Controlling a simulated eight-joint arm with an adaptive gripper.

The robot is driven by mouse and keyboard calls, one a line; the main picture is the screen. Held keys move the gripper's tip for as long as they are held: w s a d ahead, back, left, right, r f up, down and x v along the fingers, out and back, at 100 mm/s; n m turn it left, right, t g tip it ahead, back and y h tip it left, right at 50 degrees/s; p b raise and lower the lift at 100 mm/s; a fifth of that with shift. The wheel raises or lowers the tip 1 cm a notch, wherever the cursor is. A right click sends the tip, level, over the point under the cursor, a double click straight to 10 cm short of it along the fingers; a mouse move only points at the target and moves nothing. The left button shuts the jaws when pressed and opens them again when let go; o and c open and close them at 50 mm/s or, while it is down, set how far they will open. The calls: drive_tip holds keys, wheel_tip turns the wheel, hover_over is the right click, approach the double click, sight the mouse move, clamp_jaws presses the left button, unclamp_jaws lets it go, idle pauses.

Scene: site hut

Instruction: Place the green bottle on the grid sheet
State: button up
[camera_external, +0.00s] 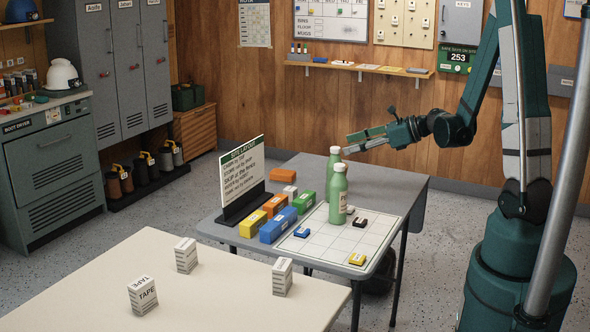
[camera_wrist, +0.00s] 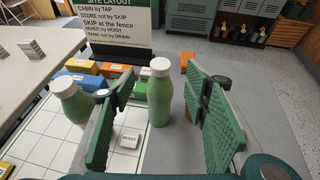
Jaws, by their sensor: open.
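Two green bottles with white caps stand upright on the grey table. One bottle (camera_external: 338,194) is on the grid sheet (camera_external: 325,244); it also shows at the left of the wrist view (camera_wrist: 72,104). The other bottle (camera_external: 334,162) stands farther back, partly hidden by the first; in the wrist view this bottle (camera_wrist: 159,97) is on bare table just right of the sheet's edge. My gripper (camera_external: 350,143) is open and empty, near the top of the rear bottle. In the wrist view that bottle appears between the fingers, apart from both.
Blue (camera_external: 278,225), green (camera_external: 304,202) and orange (camera_external: 275,205) blocks line the sheet's left side, by a site layout sign (camera_external: 242,170). Small labelled tiles, including a white HOIST one (camera_wrist: 129,138), lie on the sheet. A cream table (camera_external: 200,290) with several small boxes stands in front.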

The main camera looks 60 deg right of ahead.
sight(336, 151)
drive_tip(key=shift+x, duration=0.8)
drive_tip(key=shift+b+x, duration=0.95)
drive_tip(key=shift+x, duration=1.65)
drive_tip(key=shift+f, duration=0.1)
drive_tip(key=shift+c, duration=0.6)
drive_tip(key=shift+s, duration=0.1)
drive_tip(key=c, duration=0.9)
drive_tip(key=shift+c, duration=0.3)
